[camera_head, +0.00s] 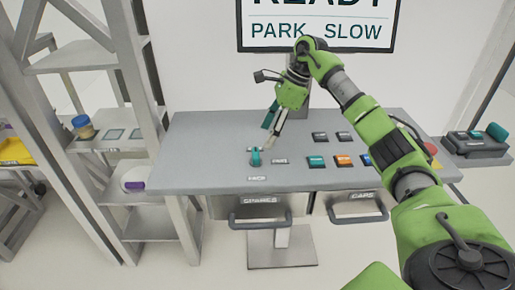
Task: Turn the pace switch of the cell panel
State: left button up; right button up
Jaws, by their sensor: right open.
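The pace switch (255,157) is a small teal knob on the left part of the grey cell panel (210,140). A small label sits below it near the panel's front edge, too small to read surely. My right gripper (269,137) is open, its fingers pointing down and left. The fingertips are just right of and behind the switch. Whether they touch the panel I cannot tell. My left gripper is not in view.
Several coloured buttons (316,161) sit right of the switch, partly behind my right arm. A sign (315,30) reading PARK SLOW hangs behind. Two drawers (262,207) with handles are under the panel. A grey shelf rack (140,150) stands close at the left.

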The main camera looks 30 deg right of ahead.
aim_at(257, 152)
jog(key=p+x, duration=0.2)
jog(key=x, duration=0.6)
jog(key=shift+c, duration=0.4)
jog(key=c, duration=1)
